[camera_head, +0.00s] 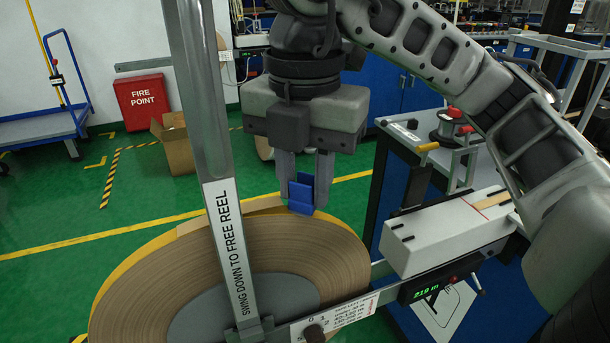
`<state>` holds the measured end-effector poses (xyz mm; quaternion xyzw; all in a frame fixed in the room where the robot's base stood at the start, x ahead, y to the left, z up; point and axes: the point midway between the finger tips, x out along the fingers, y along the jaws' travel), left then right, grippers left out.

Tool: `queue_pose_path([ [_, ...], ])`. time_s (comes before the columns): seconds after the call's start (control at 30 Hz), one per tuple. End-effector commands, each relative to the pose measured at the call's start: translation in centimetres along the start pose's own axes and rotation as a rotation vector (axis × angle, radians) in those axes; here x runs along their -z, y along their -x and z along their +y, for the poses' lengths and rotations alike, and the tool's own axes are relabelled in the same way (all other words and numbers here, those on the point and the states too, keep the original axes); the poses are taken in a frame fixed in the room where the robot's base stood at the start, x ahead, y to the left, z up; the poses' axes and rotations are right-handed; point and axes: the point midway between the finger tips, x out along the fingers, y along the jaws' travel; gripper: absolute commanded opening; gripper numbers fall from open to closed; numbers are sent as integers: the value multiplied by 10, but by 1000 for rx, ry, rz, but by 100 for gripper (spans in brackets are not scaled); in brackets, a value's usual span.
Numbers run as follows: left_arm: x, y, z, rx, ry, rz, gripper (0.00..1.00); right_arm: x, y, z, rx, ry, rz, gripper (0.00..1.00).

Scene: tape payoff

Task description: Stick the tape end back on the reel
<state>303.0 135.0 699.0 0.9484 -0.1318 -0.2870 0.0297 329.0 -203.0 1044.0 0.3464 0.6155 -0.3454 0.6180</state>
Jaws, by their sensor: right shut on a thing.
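The large reel of brown tape (315,255) stands in the lower left, with a yellow outer edge and a grey hub (285,295). A lighter tan strip (235,214) lies along its top and runs towards my right gripper. My right gripper (302,190) points down at the top of the reel. It is shut on a blue tab (301,197), just at the reel's upper rim. Whether the tab touches the reel, and how it joins the strip, I cannot tell. My left gripper is out of view.
A grey lever (205,120) marked "SWING DOWN TO FREE REEL" stands upright before the reel. Right of the reel are a white block (440,240) and a small green display (427,292). A cardboard box (177,145) and a red fire-point box (144,101) stand behind on green floor.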

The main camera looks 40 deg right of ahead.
Motion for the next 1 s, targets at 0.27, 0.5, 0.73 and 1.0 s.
queue_pose_path([
  [0.27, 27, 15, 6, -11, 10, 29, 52, 1, 12, 0, 6, 4, 3, 5],
  [0.5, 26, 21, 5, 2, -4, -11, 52, 1, 38, 0, 4, 2, 2, 5],
  [0.73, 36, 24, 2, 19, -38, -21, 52, 0, 61, 0, 2, 1, 1, 5],
  [1.0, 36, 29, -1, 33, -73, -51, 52, 0, 81, 0, 2, 1, 1, 5],
])
